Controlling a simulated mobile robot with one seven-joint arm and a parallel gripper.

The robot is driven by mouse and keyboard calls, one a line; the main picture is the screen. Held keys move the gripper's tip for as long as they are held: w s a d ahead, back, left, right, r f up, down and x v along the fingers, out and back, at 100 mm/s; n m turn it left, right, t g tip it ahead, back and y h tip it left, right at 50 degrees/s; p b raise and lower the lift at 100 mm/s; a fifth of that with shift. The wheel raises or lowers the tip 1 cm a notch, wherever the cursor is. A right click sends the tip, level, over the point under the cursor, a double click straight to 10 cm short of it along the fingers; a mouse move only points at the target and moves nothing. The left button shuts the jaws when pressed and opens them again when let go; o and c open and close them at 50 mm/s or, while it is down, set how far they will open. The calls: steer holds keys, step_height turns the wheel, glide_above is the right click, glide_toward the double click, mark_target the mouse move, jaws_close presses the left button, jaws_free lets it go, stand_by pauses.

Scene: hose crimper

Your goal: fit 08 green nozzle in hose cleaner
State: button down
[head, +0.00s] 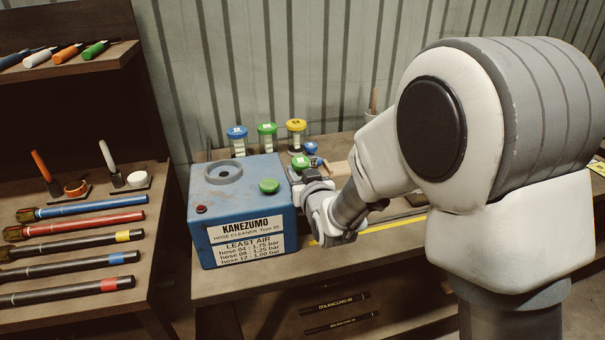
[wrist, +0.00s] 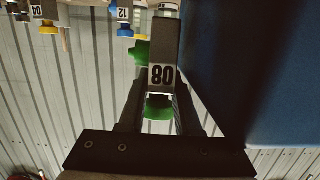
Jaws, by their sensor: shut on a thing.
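In the wrist view my gripper (wrist: 159,103) is shut on the green nozzle (wrist: 158,113), whose green part shows between the fingers. A grey block marked 08 (wrist: 162,76) is in line with it. The cleaner's blue side (wrist: 275,75) fills the right of that view. A green piece (head: 300,162) shows just behind my gripper; I cannot tell whether it belongs to the held nozzle.
Jars with blue (head: 237,132), green (head: 267,128) and yellow (head: 297,125) lids stand at the back of the bench. A small blue-topped piece (head: 310,148) is behind my gripper. A rack (head: 70,205) with several coloured tools stands left. A red knob (head: 201,209) is on the cleaner.

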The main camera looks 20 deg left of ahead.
steer(key=f, duration=0.2)
steer(key=s+f+g, duration=0.1)
steer(key=f, duration=0.2)
steer(key=d+f+g+h, duration=0.1)
steer(key=f, duration=0.1)
steer(key=shift+s+f, duration=0.35)
steer(key=c, duration=0.5)
jaws_free()
steer(key=shift+s, duration=0.1)
steer(key=shift+s+d+r+t+y+b, duration=0.15)
steer(key=shift+s+d+r+t+b, duration=0.2)
steer(key=shift+s+d+r+b, duration=1.3)
steer(key=shift+s+d+r+t+y+b, duration=0.25)
steer(key=shift+s+d+r+b, duration=0.75)
steer(key=shift+s+r+b, duration=1.3)
steer(key=shift+s+d+r+t+y+b, duration=0.1)
steer(key=shift+s+d+r+t+b, duration=0.3)
steer(key=shift+s+d+r+b, duration=1.5)
steer(key=shift+s+a+f+p, duration=0.4)
steer(key=shift+s+a+p, duration=0.1)
steer(key=shift+a, duration=0.1)
